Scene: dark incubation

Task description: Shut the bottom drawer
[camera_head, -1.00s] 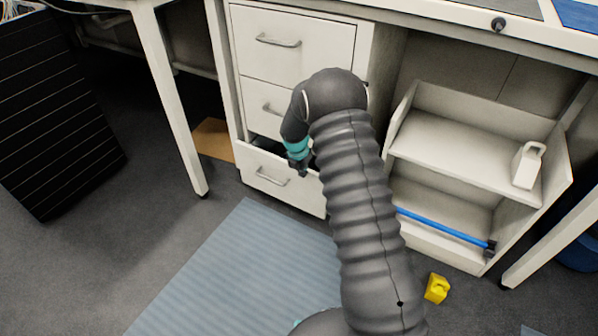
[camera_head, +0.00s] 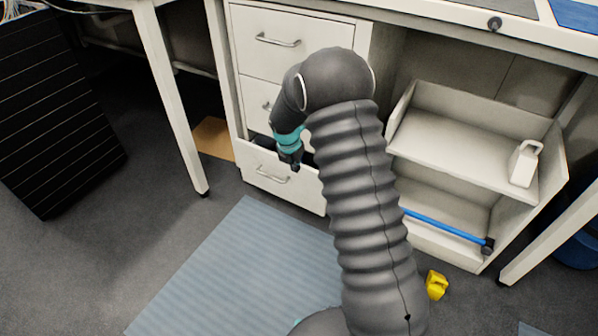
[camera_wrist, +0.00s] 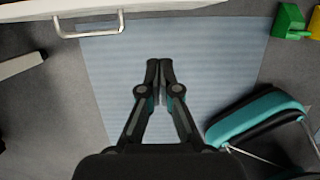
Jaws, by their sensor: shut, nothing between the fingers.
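The bottom drawer (camera_head: 258,178) of the white cabinet stands partly open, with a dark gap above its front. Its metal handle (camera_head: 273,174) also shows at the upper left of the wrist view (camera_wrist: 90,30). My gripper (camera_head: 294,166) is by the drawer front, a little right of the handle in the head view. In the wrist view my gripper (camera_wrist: 159,75) is shut and empty, with its fingertips together over the mat and apart from the handle. My arm hides the right part of the drawer and some of the drawer above.
A blue-grey mat (camera_head: 235,275) lies on the floor before the cabinet. A shelf unit (camera_head: 440,130) with a white jug (camera_head: 524,165) and a blue bar (camera_head: 445,228) stands right. A yellow object (camera_head: 436,285) lies on the floor. A desk leg (camera_head: 175,100) stands left.

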